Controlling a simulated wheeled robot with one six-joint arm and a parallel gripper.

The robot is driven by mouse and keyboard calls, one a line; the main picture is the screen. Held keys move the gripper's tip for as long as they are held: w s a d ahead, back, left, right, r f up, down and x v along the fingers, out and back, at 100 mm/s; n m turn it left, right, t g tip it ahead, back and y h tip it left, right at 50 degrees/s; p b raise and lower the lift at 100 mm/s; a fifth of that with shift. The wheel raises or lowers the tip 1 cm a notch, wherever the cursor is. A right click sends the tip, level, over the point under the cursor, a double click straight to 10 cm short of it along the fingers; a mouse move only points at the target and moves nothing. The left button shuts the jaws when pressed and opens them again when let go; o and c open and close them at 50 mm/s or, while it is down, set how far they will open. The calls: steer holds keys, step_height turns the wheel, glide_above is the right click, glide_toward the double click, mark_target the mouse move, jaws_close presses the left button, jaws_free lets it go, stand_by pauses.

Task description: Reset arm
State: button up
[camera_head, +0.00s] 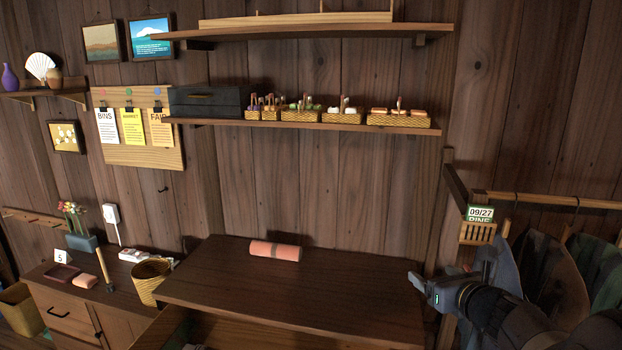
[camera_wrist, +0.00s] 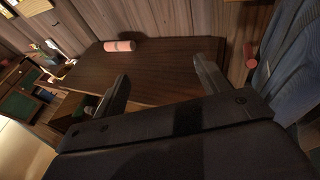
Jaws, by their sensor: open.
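My gripper (camera_head: 418,285) is at the right of the head view, beside the right end of the dark wooden table (camera_head: 330,295). In the wrist view my gripper (camera_wrist: 162,85) shows two dark fingers spread wide apart with nothing between them. A pink roll with a darker band (camera_head: 274,250) lies on the table near its back edge. The pink roll also shows in the wrist view (camera_wrist: 119,46), beyond the fingers and apart from them.
Clothes (camera_head: 560,275) hang from a rail at the right, close to my arm. A shelf (camera_head: 310,125) above the table holds a dark box (camera_head: 208,101) and several small baskets. A woven bin (camera_head: 151,283) stands left of the table. Most of the tabletop is clear.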

steer(key=a+f+y, duration=0.1)
steer(key=a+f, duration=0.5)
steer(key=f, duration=0.5)
steer(key=shift+n+b, duration=0.4)
